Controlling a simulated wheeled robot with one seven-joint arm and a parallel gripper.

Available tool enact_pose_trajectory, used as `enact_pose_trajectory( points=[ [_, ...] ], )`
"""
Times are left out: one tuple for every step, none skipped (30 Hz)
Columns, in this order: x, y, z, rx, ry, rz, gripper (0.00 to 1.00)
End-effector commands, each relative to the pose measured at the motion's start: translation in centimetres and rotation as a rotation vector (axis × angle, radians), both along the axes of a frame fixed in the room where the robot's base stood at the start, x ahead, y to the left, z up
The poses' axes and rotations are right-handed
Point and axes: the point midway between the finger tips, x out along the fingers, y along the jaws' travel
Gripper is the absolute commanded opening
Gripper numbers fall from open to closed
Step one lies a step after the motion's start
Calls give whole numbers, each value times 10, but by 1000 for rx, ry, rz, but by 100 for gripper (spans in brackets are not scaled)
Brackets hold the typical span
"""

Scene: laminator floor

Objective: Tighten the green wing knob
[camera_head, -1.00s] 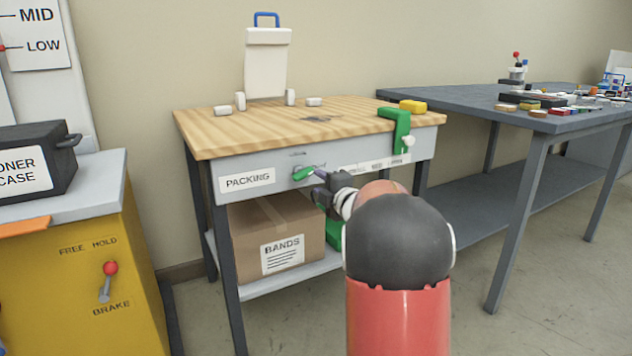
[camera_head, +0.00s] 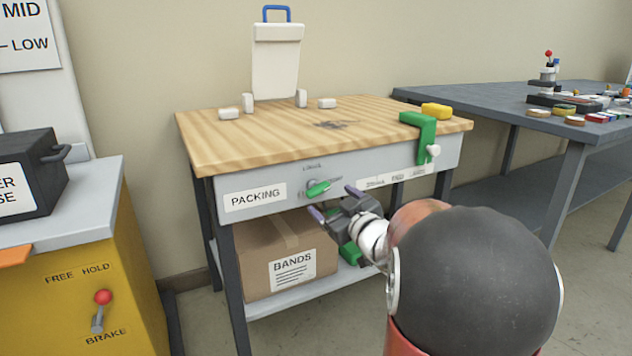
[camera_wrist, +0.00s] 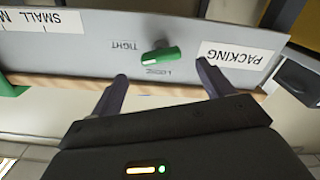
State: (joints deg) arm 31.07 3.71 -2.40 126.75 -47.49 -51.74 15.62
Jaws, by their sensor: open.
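The green wing knob (camera_head: 319,188) sits on the grey front panel of the wooden-topped bench, just right of the PACKING label. It is slightly tilted, its right end higher in the head view. In the wrist view the knob (camera_wrist: 160,56) shows upside down between the words TIGHT and LOOSE, with its bar near TIGHT's side. My gripper (camera_head: 334,202) is open and empty, just in front of the panel and a little below and right of the knob. In the wrist view its two fingertips (camera_wrist: 161,72) stand apart on either side of the knob, not touching it.
A green clamp (camera_head: 419,135) grips the bench's right front edge, near a yellow block (camera_head: 436,111). A cardboard BANDS box (camera_head: 285,250) is on the shelf below. A yellow cabinet (camera_head: 62,300) with a red-knobbed lever stands left; a grey table (camera_head: 480,105) stands right.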

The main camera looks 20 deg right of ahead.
Motion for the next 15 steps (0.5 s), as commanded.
enact_pose_trajectory(
  points=[
    [1,1,0,16,1,1,80],
    [3,2,-1,22,1,2,80],
    [8,2,-1,23,1,2,80],
    [11,2,-1,23,2,3,80],
    [16,2,-1,23,2,3,80],
    [23,2,-1,22,2,3,80],
    [28,3,-1,22,2,3,80],
    [34,3,-1,21,2,4,80],
    [40,3,-1,21,2,4,80],
    [45,3,-1,21,1,3,80],
    [50,3,-1,22,2,3,80],
    [55,3,-1,21,1,2,80],
    [59,3,-1,20,1,2,80],
    [63,3,-1,20,2,2,80],
    [67,3,-1,20,1,2,80]
  ],
)
